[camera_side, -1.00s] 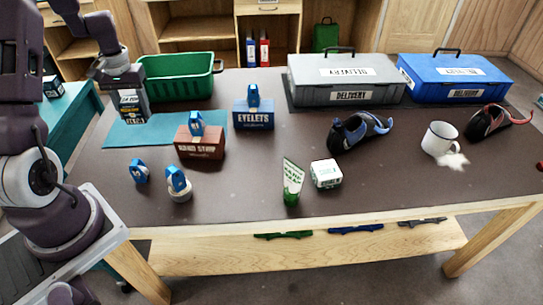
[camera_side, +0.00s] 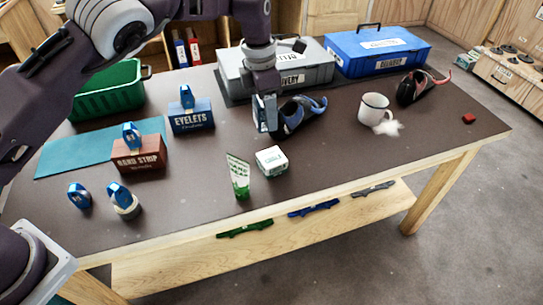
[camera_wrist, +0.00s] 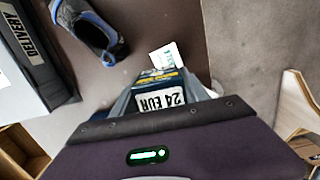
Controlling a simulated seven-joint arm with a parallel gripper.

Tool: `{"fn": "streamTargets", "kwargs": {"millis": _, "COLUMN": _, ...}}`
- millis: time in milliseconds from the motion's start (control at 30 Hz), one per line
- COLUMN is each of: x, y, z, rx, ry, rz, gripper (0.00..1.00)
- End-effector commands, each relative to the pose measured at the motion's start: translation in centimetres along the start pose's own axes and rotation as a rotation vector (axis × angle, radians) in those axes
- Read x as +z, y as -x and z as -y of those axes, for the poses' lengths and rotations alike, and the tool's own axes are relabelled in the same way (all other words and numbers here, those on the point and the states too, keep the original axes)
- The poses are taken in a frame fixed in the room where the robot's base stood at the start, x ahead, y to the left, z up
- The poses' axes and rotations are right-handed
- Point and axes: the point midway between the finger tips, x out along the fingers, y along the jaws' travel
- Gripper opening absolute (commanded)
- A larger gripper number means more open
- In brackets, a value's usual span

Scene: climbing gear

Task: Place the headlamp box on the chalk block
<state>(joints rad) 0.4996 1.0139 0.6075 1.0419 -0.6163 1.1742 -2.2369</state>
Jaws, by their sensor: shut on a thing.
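My gripper (camera_side: 265,98) is shut on the headlamp box (camera_wrist: 160,101), a dark box with a white "24 EUR" label in the wrist view. In the side view the fingers largely cover the box. It hangs above the table, behind and slightly left of the chalk block (camera_side: 271,161) in the picture. The chalk block is a small white block with green print, lying on the table with its top clear. A white block with green print, apparently the chalk block (camera_wrist: 166,57), shows partly beyond the held box in the wrist view.
A green-and-white tube (camera_side: 238,176) stands just left of the chalk block. A blue-black climbing shoe (camera_side: 297,115) lies close behind the gripper. The grey delivery case (camera_side: 285,72) is farther back. A white mug (camera_side: 374,108) stands right; the table front right is clear.

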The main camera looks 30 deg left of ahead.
Motion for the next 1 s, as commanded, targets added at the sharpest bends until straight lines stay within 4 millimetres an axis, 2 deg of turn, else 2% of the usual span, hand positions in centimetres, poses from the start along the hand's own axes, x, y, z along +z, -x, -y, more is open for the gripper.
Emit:
{"fn": "streamTargets", "kwargs": {"millis": 67, "x": 0.8, "y": 0.0, "z": 1.2, "rx": 0.004, "ry": 0.024, "rz": 0.002, "gripper": 0.07}}
{"fn": "streamTargets", "kwargs": {"millis": 167, "x": 1.0, "y": -1.6, "z": 1.8, "rx": 0.003, "ry": 0.041, "rz": 0.0, "gripper": 0.07}}
{"fn": "streamTargets", "kwargs": {"millis": 300, "x": 0.7, "y": -4.9, "z": 1.7, "rx": 0.004, "ry": 0.043, "rz": 0.001, "gripper": 0.07}}
{"fn": "streamTargets", "kwargs": {"millis": 467, "x": 0.5, "y": -7.0, "z": 1.7, "rx": 0.004, "ry": 0.042, "rz": 0.001, "gripper": 0.07}}
{"fn": "streamTargets", "kwargs": {"millis": 633, "x": 0.2, "y": -9.9, "z": 1.6, "rx": 0.004, "ry": 0.042, "rz": 0.001, "gripper": 0.07}}
{"fn": "streamTargets", "kwargs": {"millis": 933, "x": 0.2, "y": -10.2, "z": 1.6, "rx": 0.006, "ry": 0.041, "rz": 0.004, "gripper": 0.07}}
{"fn": "streamTargets", "kwargs": {"millis": 967, "x": 0.2, "y": -10.2, "z": 1.6, "rx": 0.006, "ry": 0.041, "rz": 0.004, "gripper": 0.54}}
{"fn": "streamTargets", "kwargs": {"millis": 1000, "x": 0.2, "y": -10.2, "z": 1.6, "rx": 0.006, "ry": 0.041, "rz": 0.004, "gripper": 0.62}}
